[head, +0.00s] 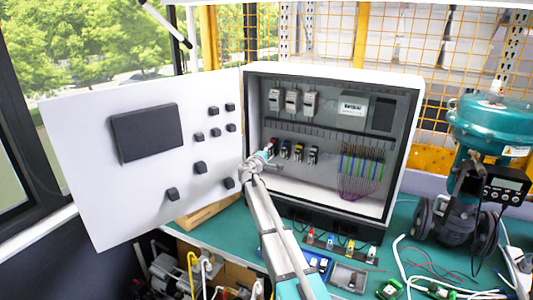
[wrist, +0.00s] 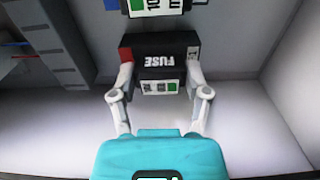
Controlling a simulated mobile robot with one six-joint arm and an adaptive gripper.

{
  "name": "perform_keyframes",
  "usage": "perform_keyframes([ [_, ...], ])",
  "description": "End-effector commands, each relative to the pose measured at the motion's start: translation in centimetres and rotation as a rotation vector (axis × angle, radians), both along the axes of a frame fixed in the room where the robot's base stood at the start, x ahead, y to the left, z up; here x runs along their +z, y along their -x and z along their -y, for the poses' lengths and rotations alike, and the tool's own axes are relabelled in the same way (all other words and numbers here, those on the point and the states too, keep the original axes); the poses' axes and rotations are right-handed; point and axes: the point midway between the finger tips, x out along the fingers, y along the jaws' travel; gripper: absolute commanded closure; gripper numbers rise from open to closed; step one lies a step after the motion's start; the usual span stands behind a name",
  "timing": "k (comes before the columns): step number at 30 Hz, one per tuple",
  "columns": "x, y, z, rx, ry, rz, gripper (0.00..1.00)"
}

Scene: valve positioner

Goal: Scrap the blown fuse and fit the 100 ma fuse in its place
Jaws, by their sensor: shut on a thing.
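In the wrist view, my gripper (wrist: 160,85) has its two fingers closed on the sides of a black block marked FUSE (wrist: 158,55). The block has a red patch on its left and a white label with a green square on its near face. A second white-and-green label (wrist: 160,5), partly cut off, reads something like "10" and "m" just beyond it. In the head view, my gripper (head: 250,170) is inside the cabinet's open left front, close to the left end of the lower row of coloured fuse units (head: 298,152). Whether the block is seated or free I cannot tell.
The cabinet (head: 400,160) stands open, its white door (head: 85,190) swung left. On the green bench are a rack of coloured pieces (head: 340,246), a blue tray (head: 318,265), a grey tray (head: 350,278) and loose cables. A teal valve actuator (head: 490,125) stands right.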

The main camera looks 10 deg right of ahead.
Motion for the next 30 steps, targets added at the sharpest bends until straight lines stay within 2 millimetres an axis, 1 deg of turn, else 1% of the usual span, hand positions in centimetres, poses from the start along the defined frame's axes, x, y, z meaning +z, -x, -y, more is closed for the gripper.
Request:
perform_keyframes([
  [30, 0.00, -0.44, 0.28, 0.000, 0.000, 0.000, 0.65],
])
